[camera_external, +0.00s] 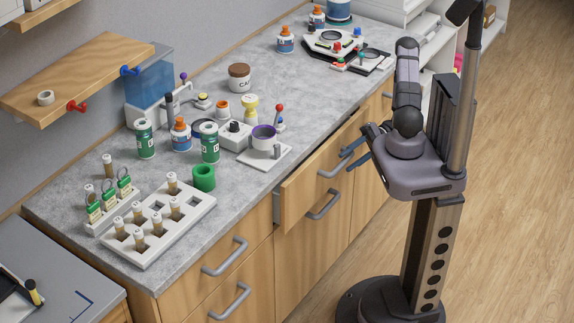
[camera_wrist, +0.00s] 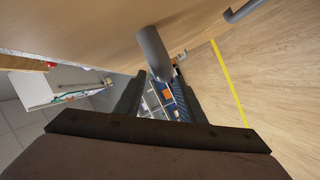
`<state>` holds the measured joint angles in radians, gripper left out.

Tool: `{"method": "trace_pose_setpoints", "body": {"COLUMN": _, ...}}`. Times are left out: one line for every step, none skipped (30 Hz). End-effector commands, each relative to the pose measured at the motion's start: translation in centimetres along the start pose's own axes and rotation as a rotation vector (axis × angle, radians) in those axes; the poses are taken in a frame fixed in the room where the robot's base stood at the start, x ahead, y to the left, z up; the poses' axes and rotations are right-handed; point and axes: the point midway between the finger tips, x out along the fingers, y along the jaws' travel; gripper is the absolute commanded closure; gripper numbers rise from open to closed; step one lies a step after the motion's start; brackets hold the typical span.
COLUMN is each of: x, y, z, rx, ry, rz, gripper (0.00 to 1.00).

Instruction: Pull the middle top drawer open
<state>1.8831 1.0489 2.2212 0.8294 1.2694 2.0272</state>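The middle top drawer (camera_external: 300,195) is a wooden front under the grey counter. It stands partly out from the cabinet, with a gap showing at its left side. Its grey bar handle (camera_external: 335,168) also shows in the wrist view (camera_wrist: 153,50), close to my fingertips. My gripper (camera_external: 346,160) is at the right end of this handle. Its two fingers are spread apart with a visible gap, and the handle's end shows at the gap between them in the wrist view (camera_wrist: 160,85). Whether the fingers touch the handle is unclear.
Below is another drawer with a grey handle (camera_external: 323,205). More handled drawers (camera_external: 226,257) stand to the left. The counter (camera_external: 255,190) holds a tube rack (camera_external: 160,228), bottles and a magnifier stand. The wooden floor (camera_external: 510,200) to the right is clear.

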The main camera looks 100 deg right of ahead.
Motion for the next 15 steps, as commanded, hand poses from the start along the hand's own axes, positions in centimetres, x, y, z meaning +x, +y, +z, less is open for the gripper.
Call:
{"method": "trace_pose_setpoints", "body": {"x": 0.8, "y": 0.1, "z": -0.2, "rx": 0.003, "ry": 0.005, "rz": -0.001, "gripper": 0.64}}
{"method": "trace_pose_setpoints", "body": {"x": 1.1, "y": 0.1, "z": -0.1, "rx": 0.002, "ry": 0.005, "rz": 0.000, "gripper": 0.64}}
{"method": "trace_pose_setpoints", "body": {"x": 1.7, "y": 0.1, "z": -0.1, "rx": 0.002, "ry": 0.006, "rz": -0.001, "gripper": 0.64}}
{"method": "trace_pose_setpoints", "body": {"x": 2.1, "y": 0.1, "z": -0.1, "rx": 0.003, "ry": 0.005, "rz": 0.000, "gripper": 0.64}}
{"method": "trace_pose_setpoints", "body": {"x": 2.5, "y": 0.1, "z": -0.2, "rx": 0.002, "ry": 0.005, "rz": 0.000, "gripper": 0.64}}
{"method": "trace_pose_setpoints", "body": {"x": 3.0, "y": 0.0, "z": -0.2, "rx": 0.003, "ry": 0.005, "rz": -0.001, "gripper": 0.64}}
{"method": "trace_pose_setpoints", "body": {"x": 3.3, "y": 0.0, "z": -0.1, "rx": 0.002, "ry": 0.005, "rz": -0.001, "gripper": 0.64}}
{"method": "trace_pose_setpoints", "body": {"x": 3.6, "y": 0.0, "z": -0.1, "rx": 0.002, "ry": 0.005, "rz": -0.001, "gripper": 0.64}}
{"method": "trace_pose_setpoints", "body": {"x": 4.0, "y": 0.0, "z": -0.1, "rx": 0.001, "ry": 0.004, "rz": -0.001, "gripper": 0.64}}
{"method": "trace_pose_setpoints", "body": {"x": 4.2, "y": 0.0, "z": -0.1, "rx": 0.001, "ry": 0.003, "rz": -0.001, "gripper": 0.64}}
{"method": "trace_pose_setpoints", "body": {"x": 4.4, "y": 0.0, "z": -0.1, "rx": 0.001, "ry": 0.002, "rz": -0.001, "gripper": 0.64}}
{"method": "trace_pose_setpoints", "body": {"x": 4.7, "y": 0.0, "z": -0.1, "rx": 0.000, "ry": 0.002, "rz": -0.001, "gripper": 0.64}}
{"method": "trace_pose_setpoints", "body": {"x": 4.8, "y": 0.0, "z": -0.1, "rx": 0.000, "ry": 0.002, "rz": -0.001, "gripper": 0.64}}
{"method": "trace_pose_setpoints", "body": {"x": 4.9, "y": 0.0, "z": -0.1, "rx": 0.000, "ry": 0.002, "rz": -0.001, "gripper": 0.64}}
{"method": "trace_pose_setpoints", "body": {"x": 5.0, "y": 0.0, "z": 0.0, "rx": 0.000, "ry": 0.001, "rz": -0.001, "gripper": 0.64}}
